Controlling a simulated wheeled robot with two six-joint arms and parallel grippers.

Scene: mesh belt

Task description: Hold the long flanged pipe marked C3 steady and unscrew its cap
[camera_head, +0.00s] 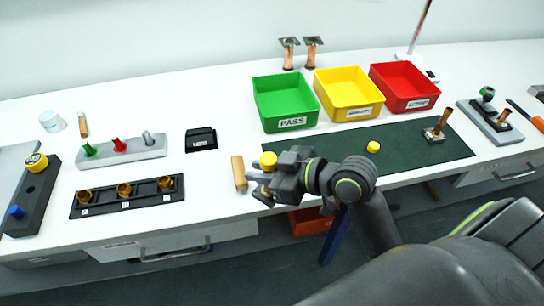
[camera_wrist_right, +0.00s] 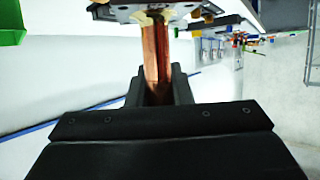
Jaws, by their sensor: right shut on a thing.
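My right gripper (camera_head: 270,182) is over the table's front edge, left of the green mat. In the right wrist view its fingers (camera_wrist_right: 157,92) are shut on a copper pipe (camera_wrist_right: 156,55) with a flat flange plate (camera_wrist_right: 128,13) at its far end. In the head view a yellow cap (camera_head: 268,159) shows just above the gripper, apparently on the held pipe, with the flange plate (camera_head: 262,198) below. No C3 mark is readable. A similar flanged copper pipe (camera_head: 441,122) stands on the mat. My left gripper is not in view.
The green mat (camera_head: 405,152) carries a loose yellow cap (camera_head: 373,147). Green (camera_head: 266,115), yellow (camera_head: 336,108) and red (camera_head: 391,98) bins stand behind it. A wooden-coloured cylinder (camera_head: 239,173) lies close left of the gripper. A black rack (camera_head: 107,208) with brass fittings is further left.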

